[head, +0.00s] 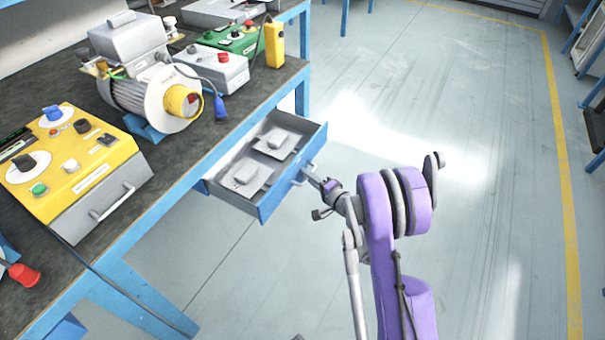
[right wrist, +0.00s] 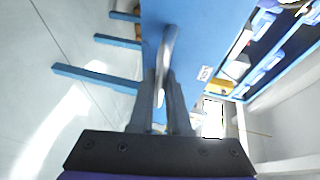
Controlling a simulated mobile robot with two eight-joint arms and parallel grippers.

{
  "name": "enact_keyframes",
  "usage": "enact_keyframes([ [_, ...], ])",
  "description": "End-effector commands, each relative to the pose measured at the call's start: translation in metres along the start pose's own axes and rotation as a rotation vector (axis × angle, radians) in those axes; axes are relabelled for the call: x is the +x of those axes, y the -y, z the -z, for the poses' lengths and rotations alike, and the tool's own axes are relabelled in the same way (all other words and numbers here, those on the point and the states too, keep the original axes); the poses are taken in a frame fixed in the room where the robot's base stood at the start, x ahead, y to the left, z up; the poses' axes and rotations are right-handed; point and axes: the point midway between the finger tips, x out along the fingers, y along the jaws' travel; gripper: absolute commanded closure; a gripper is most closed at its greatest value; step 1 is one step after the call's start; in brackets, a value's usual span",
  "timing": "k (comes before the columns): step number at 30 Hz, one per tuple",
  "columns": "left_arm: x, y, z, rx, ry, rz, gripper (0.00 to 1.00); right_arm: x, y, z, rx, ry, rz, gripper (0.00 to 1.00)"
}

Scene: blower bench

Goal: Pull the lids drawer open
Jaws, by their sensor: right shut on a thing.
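The lids drawer (head: 285,198) is a blue-fronted drawer under the bench and stands pulled out in the head view. Two grey lids (head: 246,174) on flat plates lie inside it. My right gripper (head: 308,174) is at the drawer front and is shut on the drawer's handle. In the right wrist view the fingers (right wrist: 170,100) close around the grey handle (right wrist: 167,50) against the blue drawer front (right wrist: 205,40). My left gripper is not in view.
The dark-topped bench (head: 165,170) carries a yellow control box (head: 75,165), a motor blower (head: 150,95), a grey switch box (head: 212,70) and a green box (head: 235,40). Open floor (head: 460,150) lies right of the drawer.

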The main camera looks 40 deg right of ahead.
Motion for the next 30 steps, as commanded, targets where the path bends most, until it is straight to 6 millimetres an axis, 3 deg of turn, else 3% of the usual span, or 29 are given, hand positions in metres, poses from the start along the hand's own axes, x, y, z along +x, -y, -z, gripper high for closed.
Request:
enact_keyframes([
  [10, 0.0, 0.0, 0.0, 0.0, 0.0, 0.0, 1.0, -0.001, 0.0, 0.001, 0.0, -0.001, 0.0, 1.0],
  [11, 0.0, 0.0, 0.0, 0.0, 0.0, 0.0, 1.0, -0.001, 0.0, 0.001, 0.0, -0.001, 0.0, 0.83],
  [13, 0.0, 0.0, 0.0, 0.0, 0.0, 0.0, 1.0, -0.001, 0.0, 0.001, 0.0, -0.001, 0.0, 0.73],
  [23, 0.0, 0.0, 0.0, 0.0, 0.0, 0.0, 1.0, -0.003, 0.0, 0.001, 0.0, -0.001, 0.0, 0.73],
  [30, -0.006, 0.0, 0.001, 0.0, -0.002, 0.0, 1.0, -0.04, 0.001, 0.002, 0.0, -0.004, -0.001, 0.73],
])
